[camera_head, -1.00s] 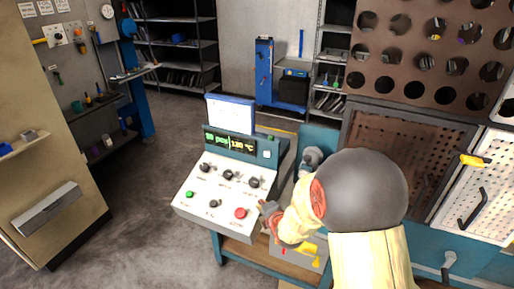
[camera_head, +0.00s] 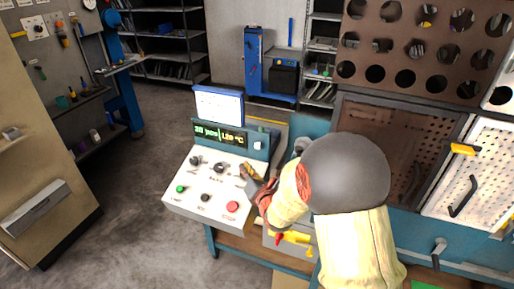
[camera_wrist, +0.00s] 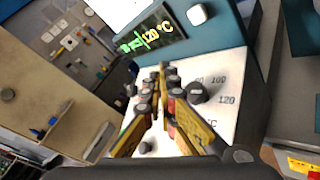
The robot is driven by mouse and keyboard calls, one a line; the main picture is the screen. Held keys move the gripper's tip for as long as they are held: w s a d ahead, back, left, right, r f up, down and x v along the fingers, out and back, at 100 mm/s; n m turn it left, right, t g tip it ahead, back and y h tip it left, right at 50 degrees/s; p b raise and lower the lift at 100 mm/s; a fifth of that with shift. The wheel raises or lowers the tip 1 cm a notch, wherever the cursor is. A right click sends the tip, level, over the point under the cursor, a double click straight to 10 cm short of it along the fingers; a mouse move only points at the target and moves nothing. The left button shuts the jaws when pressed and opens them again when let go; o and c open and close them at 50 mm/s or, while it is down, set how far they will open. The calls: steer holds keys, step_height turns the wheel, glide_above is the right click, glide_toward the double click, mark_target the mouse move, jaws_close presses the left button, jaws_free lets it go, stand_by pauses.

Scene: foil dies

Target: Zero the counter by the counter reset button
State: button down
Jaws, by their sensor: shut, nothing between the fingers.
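The control console (camera_head: 182,207) has a sloped white panel with knobs and buttons. On its teal upright part is a display (camera_head: 220,136) with green and yellow characters, also in the wrist view (camera_wrist: 151,38). A small pale square button (camera_head: 258,146), the only one beside the display, sits to its right; the wrist view shows it as a white rounded square (camera_wrist: 197,14), uncovered. My gripper (camera_head: 247,173) is shut and empty over the upper right of the sloped panel, below that button. In the wrist view its fingertips (camera_wrist: 163,74) point toward the display's lower edge, apart from the button.
A green button (camera_head: 181,189), a black knob (camera_head: 205,198) and a red button (camera_head: 232,207) line the panel's front. A dark knob (camera_wrist: 197,92) with a numbered scale is close to my fingers' right. A white screen (camera_head: 219,105) stands above the display.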

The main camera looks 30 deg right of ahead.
steer(key=w+d, duration=0.5)
steer(key=d, duration=0.2)
steer(key=shift+w, duration=0.15)
steer(key=shift+w+d+f+b, duration=0.1)
steer(key=shift+w+d+b, duration=0.1)
steer(key=shift+b, duration=0.25)
stand_by(1.3)
steer(key=shift+w+d+b, duration=0.4)
steer(key=shift+d+b, duration=0.05)
steer(key=shift+d, duration=0.05)
stand_by(1.1)
steer(key=shift+s+a, duration=0.1)
steer(key=shift+a, duration=0.05)
steer(key=shift+s+a+b, duration=0.5)
steer(key=shift+a+b, duration=0.1)
stand_by(0.3)
steer(key=shift+s+a+b, duration=0.65)
steer(key=shift+s+a, duration=0.15)
steer(key=shift+a, duration=0.2)
steer(key=shift+s+a+b, duration=0.6)
steer(key=shift+s+a, duration=0.15)
steer(key=shift+a, duration=0.25)
